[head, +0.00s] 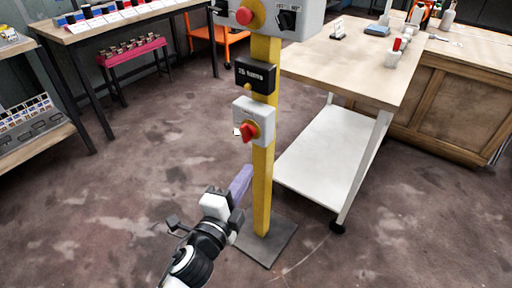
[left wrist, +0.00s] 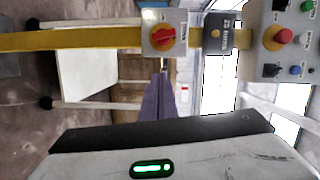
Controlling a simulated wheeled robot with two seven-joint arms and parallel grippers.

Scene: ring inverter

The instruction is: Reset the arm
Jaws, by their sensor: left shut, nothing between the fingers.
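My left gripper (head: 247,172) is low in front of a yellow post (head: 262,190), its purple fingers shut with nothing between them. The fingers (left wrist: 163,76) also show in the left wrist view, pointing toward the post. A grey box with a red rotary switch (head: 249,132) on a yellow plate is on the post, above the fingertips in the head view. The red switch (left wrist: 163,37) shows beyond the fingertips in the left wrist view, with a visible gap. My right gripper is in neither view.
A black labelled box (head: 256,76) and a control panel with a red button (head: 249,13) are higher on the post. The post stands on a grey base plate (head: 264,243). A wheeled table (head: 345,75) stands right, a workbench (head: 115,20) back left. Floor on the left is clear.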

